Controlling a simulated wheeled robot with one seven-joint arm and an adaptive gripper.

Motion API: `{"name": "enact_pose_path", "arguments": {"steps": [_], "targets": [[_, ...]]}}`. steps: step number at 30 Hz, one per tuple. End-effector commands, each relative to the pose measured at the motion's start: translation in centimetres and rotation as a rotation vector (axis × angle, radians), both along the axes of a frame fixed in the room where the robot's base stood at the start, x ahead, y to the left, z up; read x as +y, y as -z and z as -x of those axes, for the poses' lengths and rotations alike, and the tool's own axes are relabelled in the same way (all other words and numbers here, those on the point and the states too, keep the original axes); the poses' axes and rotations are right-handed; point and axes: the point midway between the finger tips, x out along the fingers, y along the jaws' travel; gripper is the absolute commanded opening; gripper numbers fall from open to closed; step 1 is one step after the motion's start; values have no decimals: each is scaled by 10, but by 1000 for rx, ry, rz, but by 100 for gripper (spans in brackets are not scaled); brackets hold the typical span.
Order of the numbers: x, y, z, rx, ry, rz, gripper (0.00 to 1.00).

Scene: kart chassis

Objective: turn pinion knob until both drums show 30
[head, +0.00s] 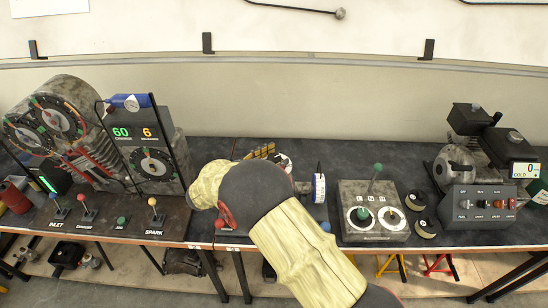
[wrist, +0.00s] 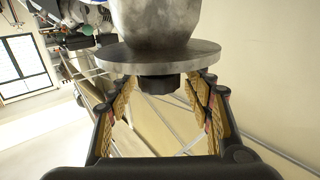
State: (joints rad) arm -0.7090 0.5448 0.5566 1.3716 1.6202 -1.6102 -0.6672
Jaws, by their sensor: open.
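In the wrist view a dark faceted knob (wrist: 160,84), probably the pinion knob, sits at the centre against a round metal flange (wrist: 158,56). My gripper (wrist: 163,92) is open, with its gold-padded fingers apart on the left and right of the knob. Finger contact with the knob cannot be told. In the head view my gripper (head: 264,154) is mostly hidden behind my arm. A white drum with a blue band (head: 319,188) shows just right of my arm; its reading is too small to read. A second drum and the knob are hidden there.
A two-dial box (head: 372,228) with a green-topped lever stands right of my arm. An engine rig (head: 60,125) with levers is at left, with a display (head: 133,132) showing 60 and 6. A control panel (head: 478,208) is at right.

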Motion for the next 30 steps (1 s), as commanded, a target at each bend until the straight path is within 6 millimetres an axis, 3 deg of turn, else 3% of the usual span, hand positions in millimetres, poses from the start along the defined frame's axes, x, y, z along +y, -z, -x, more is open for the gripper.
{"name": "enact_pose_path", "arguments": {"steps": [11, 30], "targets": [[4, 0, 3, 0, -1, 0, 54], [89, 1, 66, 0, -2, 0, 54]]}}
